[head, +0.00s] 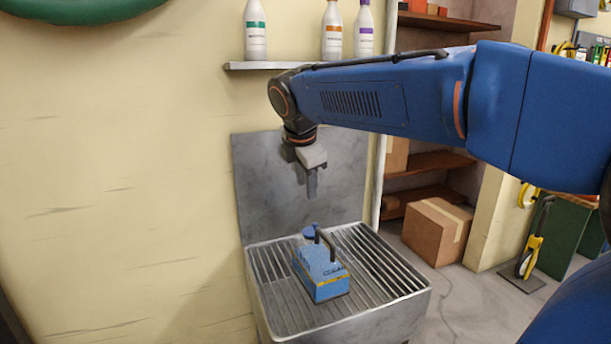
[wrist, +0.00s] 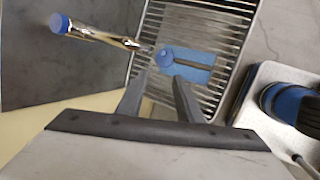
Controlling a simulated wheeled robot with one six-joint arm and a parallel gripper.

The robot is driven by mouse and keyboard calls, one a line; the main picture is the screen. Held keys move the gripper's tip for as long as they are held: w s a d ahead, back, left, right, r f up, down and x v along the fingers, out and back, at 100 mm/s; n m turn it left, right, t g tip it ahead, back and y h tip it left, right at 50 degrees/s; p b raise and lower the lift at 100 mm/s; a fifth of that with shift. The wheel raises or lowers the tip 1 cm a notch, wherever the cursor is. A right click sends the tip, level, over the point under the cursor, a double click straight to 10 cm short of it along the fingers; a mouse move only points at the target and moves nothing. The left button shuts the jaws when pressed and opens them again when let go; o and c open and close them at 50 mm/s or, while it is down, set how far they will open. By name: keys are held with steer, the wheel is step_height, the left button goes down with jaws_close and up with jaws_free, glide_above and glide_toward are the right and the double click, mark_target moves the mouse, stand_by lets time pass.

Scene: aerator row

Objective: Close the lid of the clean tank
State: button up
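A blue tank unit (head: 322,278) with a black handle (head: 327,243) stands on the slatted metal grate. A round blue cap (head: 310,232) sits at its top beside the handle; whether it is open or closed is unclear. In the wrist view the blue body (wrist: 195,66) and a round blue cap (wrist: 165,57) show just beyond my fingers. I cannot tell which part is the clean tank. My gripper (head: 311,192) hangs above the unit, apart from it. In the wrist view my gripper (wrist: 158,88) has its fingers apart with nothing between them.
The metal basin (head: 262,308) has a grey back panel (head: 285,205) behind it. A shiny tube with a blue end (wrist: 100,36) crosses the wrist view. A shelf (head: 290,66) with several bottles is above. A cardboard box (head: 436,230) stands on the floor at right.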

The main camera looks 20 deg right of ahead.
steer(key=shift+v, duration=1.5)
steer(key=s+d+f+m+y, duration=0.2)
steer(key=s+d+f+m, duration=0.1)
steer(key=s+f+m, duration=1.6)
steer(key=s+f, duration=0.3)
steer(key=s, duration=0.4)
steer(key=shift+y, duration=0.3)
